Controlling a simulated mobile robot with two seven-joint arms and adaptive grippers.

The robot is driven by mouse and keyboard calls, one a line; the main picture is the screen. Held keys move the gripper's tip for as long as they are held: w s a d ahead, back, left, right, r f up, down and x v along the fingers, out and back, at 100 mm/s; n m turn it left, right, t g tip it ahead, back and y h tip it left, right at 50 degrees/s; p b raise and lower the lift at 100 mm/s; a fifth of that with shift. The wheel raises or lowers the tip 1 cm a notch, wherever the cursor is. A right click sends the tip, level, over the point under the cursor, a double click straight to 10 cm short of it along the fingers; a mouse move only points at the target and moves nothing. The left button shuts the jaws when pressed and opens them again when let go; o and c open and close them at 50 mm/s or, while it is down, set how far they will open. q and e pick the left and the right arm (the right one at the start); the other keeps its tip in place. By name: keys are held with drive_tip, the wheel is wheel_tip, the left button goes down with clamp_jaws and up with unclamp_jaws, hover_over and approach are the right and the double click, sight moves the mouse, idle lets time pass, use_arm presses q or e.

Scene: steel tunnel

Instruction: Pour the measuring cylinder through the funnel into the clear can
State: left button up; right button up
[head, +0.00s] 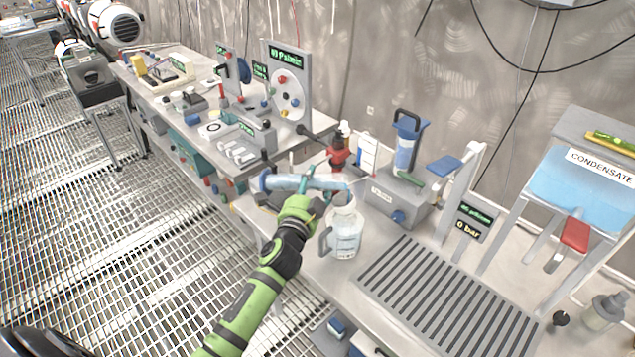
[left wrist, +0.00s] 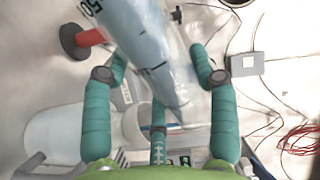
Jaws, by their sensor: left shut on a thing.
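My left gripper (head: 308,184) is shut on the measuring cylinder (head: 284,182), a clear tube with pale blue liquid. The cylinder lies almost level, its right end above the clear can (head: 344,240). The can is a see-through jug with a grey handle, upright on the bench. A pale funnel (head: 347,216) appears to sit in the can's top, partly hard to tell from it. In the left wrist view the cylinder (left wrist: 150,50) runs between the teal fingers (left wrist: 160,85), with blue liquid reaching towards its lower end. Whether liquid is flowing out is unclear. My right gripper is out of view.
A slotted drain grate (head: 440,300) lies right of the can. A grey stand (head: 395,195) with a blue-filled vessel is behind it. A red-and-black fitting (head: 337,152) stands close behind the cylinder. A condensate tank (head: 590,190) is at the far right.

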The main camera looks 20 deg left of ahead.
use_arm(q)
drive_tip(key=shift+r+m+p, duration=0.3)
drive_tip(key=shift+m, duration=0.5)
drive_tip(key=shift+r, duration=0.1)
drive_tip(key=shift+r+m+p, duration=0.35)
drive_tip(key=shift+m+p, duration=0.15)
drive_tip(key=shift+m, duration=0.2)
drive_tip(key=shift+d+r+m+p, duration=0.2)
drive_tip(key=shift+m+p, duration=0.1)
drive_tip(key=shift+m, duration=0.4)
drive_tip(key=shift+r+m, duration=0.15)
drive_tip(key=shift+m, duration=0.15)
idle(0.3)
